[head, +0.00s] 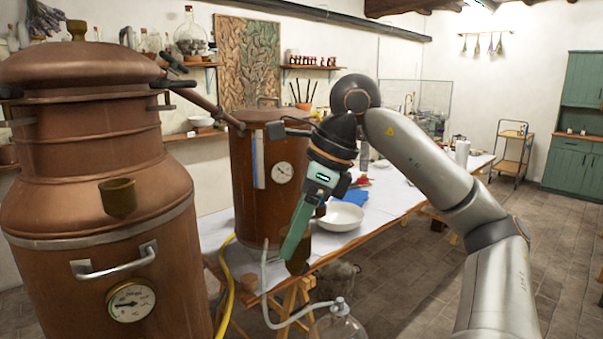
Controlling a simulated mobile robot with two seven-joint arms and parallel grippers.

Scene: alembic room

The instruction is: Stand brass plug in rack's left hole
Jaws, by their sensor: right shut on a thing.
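My right gripper (291,250) reaches down from the upper middle, with its green finger pointing down and slightly left. It is shut on a dark olive-brown piece at its tips, which looks like the brass plug (299,266). The finger partly hides it, and its outline is hard to make out. The plug hangs in front of the table's near edge. I cannot make out the rack or its left hole in this view. My left gripper is not in view.
A large copper still (90,240) fills the left side. A smaller copper vessel (255,190) stands behind my right gripper. A white bowl (340,217) sits on the long table (395,190). A glass flask (338,322) stands below.

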